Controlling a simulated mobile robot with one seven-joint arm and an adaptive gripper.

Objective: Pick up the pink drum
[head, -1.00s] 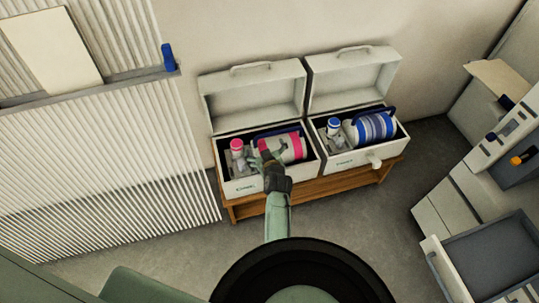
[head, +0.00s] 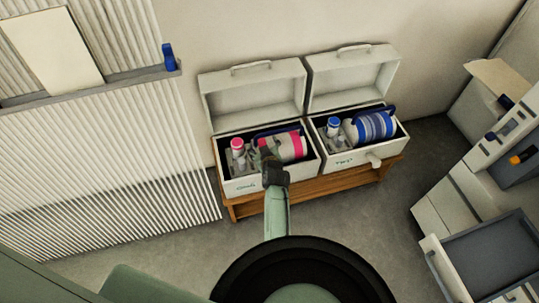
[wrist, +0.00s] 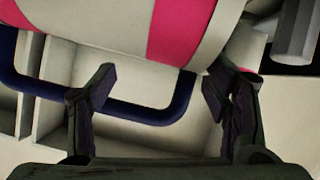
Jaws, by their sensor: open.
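The pink drum (head: 294,147), a white cylinder with pink bands, lies on its side in the left open white box (head: 246,184). It fills the top of the wrist view (wrist: 180,30). A dark blue bar handle (wrist: 150,114) curves beneath it there. My gripper (head: 264,153) reaches into the box at the drum's left end and hides part of it. In the wrist view, the open fingers (wrist: 165,85) are spread apart below the drum, with the handle passing between them. The right fingertip is close to the drum's edge; I cannot tell if it touches.
A pink-capped bottle (head: 237,148) stands left of my gripper in the same box. The right white box (head: 345,172) holds a blue-striped drum (head: 373,126) and a blue-capped bottle (head: 333,128). Both boxes have raised lids and sit on a wooden bench (head: 308,194).

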